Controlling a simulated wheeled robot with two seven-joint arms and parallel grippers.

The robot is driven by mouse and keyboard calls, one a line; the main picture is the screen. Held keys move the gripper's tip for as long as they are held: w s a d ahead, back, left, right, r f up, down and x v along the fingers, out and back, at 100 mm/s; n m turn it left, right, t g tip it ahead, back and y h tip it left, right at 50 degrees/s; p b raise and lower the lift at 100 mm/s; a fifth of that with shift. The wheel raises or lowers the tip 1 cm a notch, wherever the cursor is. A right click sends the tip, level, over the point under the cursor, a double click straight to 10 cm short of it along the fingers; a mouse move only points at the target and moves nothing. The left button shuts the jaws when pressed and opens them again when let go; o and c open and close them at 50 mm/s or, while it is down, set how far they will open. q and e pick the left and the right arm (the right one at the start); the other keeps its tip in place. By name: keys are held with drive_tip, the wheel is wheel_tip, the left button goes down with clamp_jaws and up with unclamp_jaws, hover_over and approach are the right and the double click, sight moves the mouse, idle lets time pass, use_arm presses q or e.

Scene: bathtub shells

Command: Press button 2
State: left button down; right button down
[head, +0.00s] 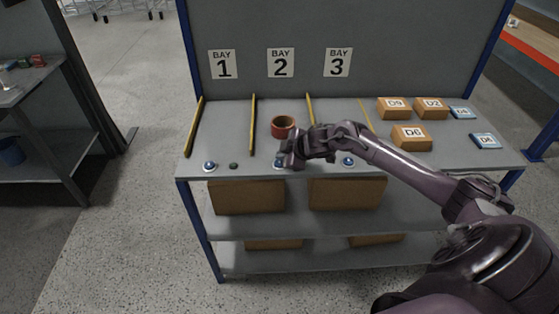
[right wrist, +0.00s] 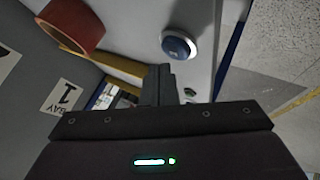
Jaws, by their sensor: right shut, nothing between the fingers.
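Three blue buttons stand along the table's front edge, one per bay. The middle button (head: 279,163), below the BAY 2 sign (head: 281,62), is partly hidden by my right gripper (head: 287,160). My right gripper is shut and empty, right at that button; I cannot tell from the head view whether they touch. In the right wrist view a blue button with a pale rim (right wrist: 178,45) shows just beyond the shut fingertips (right wrist: 160,72), with a visible gap in the picture. My left gripper is not in view.
A red-brown ring (head: 283,126) stands behind the gripper in bay 2. Yellow strips (head: 252,124) divide the bays. Labelled boxes (head: 411,137) sit right.

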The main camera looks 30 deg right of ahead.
wheel_tip(320, 180, up, 6)
drive_tip(key=p, duration=0.5)
drive_tip(key=shift+f, duration=0.15)
